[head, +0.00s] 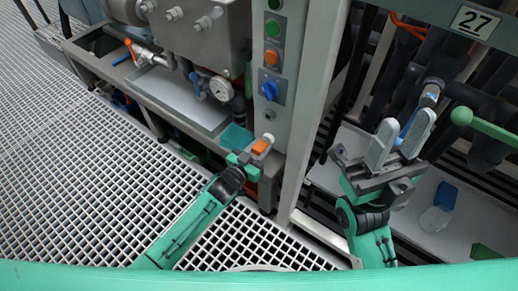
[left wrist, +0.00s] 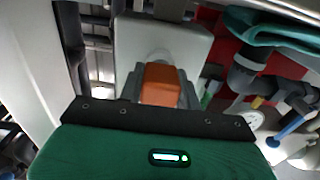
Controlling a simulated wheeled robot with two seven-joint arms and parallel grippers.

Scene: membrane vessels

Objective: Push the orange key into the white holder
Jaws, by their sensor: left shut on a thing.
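The orange key (head: 259,147) is in my left gripper (head: 256,152), beside the lower end of the grey control column. In the left wrist view the orange key (left wrist: 160,84) sits between the grey fingers, which are shut on it. The white holder (left wrist: 178,40) is directly beyond the key in that view. The key's far end meets or overlaps it, and I cannot tell how deep it sits. In the head view only a small pale part of the holder (head: 269,138) shows. My right gripper (head: 399,138) is open and empty, its two pale fingers apart.
The control column (head: 278,90) carries green and orange buttons and a blue switch (head: 270,90). A pressure gauge (head: 221,88) and pipes are to its left. Floor grating (head: 60,160) is open at the left.

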